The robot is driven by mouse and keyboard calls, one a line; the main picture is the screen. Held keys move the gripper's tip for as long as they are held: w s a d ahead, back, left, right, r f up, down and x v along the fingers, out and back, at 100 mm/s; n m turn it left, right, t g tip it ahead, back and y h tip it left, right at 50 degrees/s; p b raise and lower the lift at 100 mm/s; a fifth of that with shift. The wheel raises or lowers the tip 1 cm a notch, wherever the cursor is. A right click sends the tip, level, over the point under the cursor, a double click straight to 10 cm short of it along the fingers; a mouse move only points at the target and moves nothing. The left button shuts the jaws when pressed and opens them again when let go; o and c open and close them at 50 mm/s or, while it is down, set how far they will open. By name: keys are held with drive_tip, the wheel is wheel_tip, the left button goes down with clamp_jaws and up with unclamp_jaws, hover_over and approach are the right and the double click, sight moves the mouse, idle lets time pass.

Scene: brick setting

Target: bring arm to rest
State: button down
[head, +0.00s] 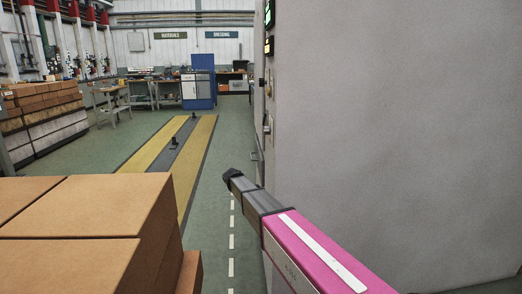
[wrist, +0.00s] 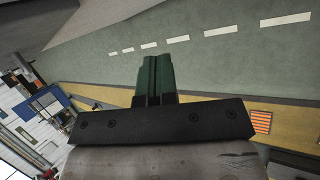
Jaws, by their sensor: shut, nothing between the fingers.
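My gripper (wrist: 154,60) shows in the wrist view, its two dark fingers side by side and closed together with nothing between them. It points out over the green floor (wrist: 215,65), which has a dashed white line. The floor looks tilted in this view. In the head view my pink and grey arm reaches in from the lower right, beside a large grey cabinet.
Brown stacked bricks or boxes (head: 90,215) fill the lower left of the head view. The tall grey cabinet (head: 400,130) fills the right. Between them runs open floor with yellow strips (head: 150,145). More stacks (head: 45,115) stand far left; workbenches and a blue cabinet (head: 198,88) stand at the back.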

drive_tip(key=s+d+f+m+g+y, duration=0.1)
drive_tip(key=s+d+f+m+g, duration=0.15)
drive_tip(key=s, duration=0.75)
drive_tip(key=s+d+f+m+g+y, duration=0.15)
drive_tip(key=s+d+f+m, duration=0.25)
drive_tip(key=s, duration=0.7)
drive_tip(key=s+d+f+m+g+y, duration=0.1)
drive_tip(key=s+d+f+m+y, duration=0.2)
drive_tip(key=s, duration=0.7)
drive_tip(key=s+d+r+m, duration=0.1)
drive_tip(key=s+d+m, duration=0.1)
drive_tip(key=d, duration=0.6)
drive_tip(key=s+d+r+m+h, duration=0.1)
drive_tip(key=s+d+r+m, duration=0.1)
drive_tip(key=d, duration=0.7)
drive_tip(key=shift+s+r+m+g, duration=0.15)
drive_tip(key=shift+s+m+g, duration=0.25)
drive_tip(key=shift+s+m, duration=0.65)
drive_tip(key=shift+w+h, duration=0.25)
